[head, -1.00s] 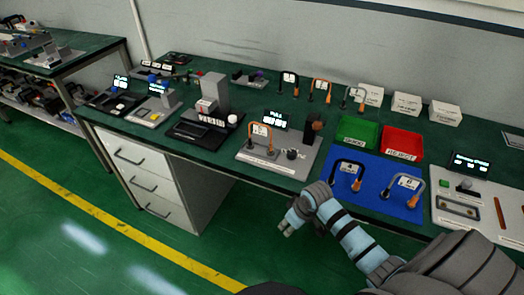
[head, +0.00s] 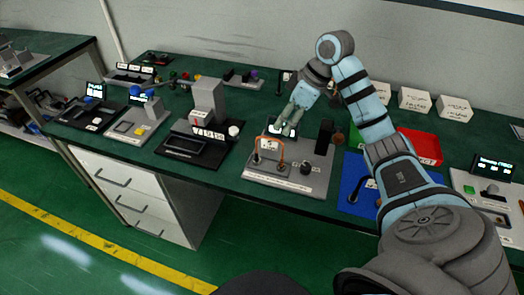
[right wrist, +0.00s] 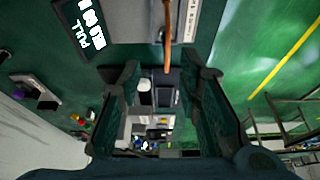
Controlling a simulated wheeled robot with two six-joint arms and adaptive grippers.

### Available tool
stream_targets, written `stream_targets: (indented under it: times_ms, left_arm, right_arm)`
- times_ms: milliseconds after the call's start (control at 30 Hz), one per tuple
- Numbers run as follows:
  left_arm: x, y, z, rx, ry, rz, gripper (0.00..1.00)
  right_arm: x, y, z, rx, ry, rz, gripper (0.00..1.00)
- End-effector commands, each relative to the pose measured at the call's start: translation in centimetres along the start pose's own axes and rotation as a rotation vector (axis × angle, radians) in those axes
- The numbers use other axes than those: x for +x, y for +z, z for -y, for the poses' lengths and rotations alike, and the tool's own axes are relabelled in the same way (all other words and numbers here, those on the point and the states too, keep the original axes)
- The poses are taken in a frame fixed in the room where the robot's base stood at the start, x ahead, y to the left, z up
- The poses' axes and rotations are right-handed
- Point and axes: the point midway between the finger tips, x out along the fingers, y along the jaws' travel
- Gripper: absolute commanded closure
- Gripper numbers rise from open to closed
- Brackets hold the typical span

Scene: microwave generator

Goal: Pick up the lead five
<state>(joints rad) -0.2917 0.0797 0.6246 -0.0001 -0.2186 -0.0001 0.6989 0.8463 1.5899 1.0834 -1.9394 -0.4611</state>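A lead with an orange hoop and a white number tag (head: 268,147) stands upright on the grey pull-test station (head: 290,188). Its number is too small to read surely. In the right wrist view, the orange hoop (right wrist: 168,35) shows ahead, between the lines of the fingers. My right gripper (head: 287,123) hangs above and behind this lead in the head view, fingers downward. In the right wrist view it is open and empty (right wrist: 160,75). My left gripper is not in view.
A display reading PULL (right wrist: 82,25) stands close to the gripper. A black press station (head: 185,148) is left. The blue mat (head: 352,170), red tray (head: 420,146) and white boxes (head: 415,100) are right, partly behind my right arm.

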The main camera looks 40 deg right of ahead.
Motion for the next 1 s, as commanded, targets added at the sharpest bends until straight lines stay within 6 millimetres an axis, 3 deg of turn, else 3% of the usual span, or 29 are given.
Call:
stream_targets:
  times_ms: [100, 200, 367, 567, 833, 1000]
  left_arm:
    - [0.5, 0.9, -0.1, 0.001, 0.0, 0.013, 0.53]
    - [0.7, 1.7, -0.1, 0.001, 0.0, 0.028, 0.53]
    - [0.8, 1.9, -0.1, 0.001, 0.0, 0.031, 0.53]
    - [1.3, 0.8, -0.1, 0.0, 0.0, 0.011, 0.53]
    - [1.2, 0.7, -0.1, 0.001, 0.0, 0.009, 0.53]
    - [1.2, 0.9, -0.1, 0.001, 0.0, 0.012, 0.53]
  right_arm:
    - [3.9, -0.6, 0.4, -0.009, -0.011, -0.001, 0.68]
    - [6.2, -0.9, 0.4, -0.013, -0.01, -0.001, 0.68]
    - [8.2, -1.2, 0.5, -0.013, -0.01, -0.002, 0.68]
    - [11.9, -1.6, 0.5, -0.008, -0.008, 0.0, 0.68]
    - [12.4, -1.6, 0.5, -0.009, -0.005, 0.0, 0.7]
    - [12.4, -1.6, 0.5, -0.009, -0.005, 0.0, 0.97]
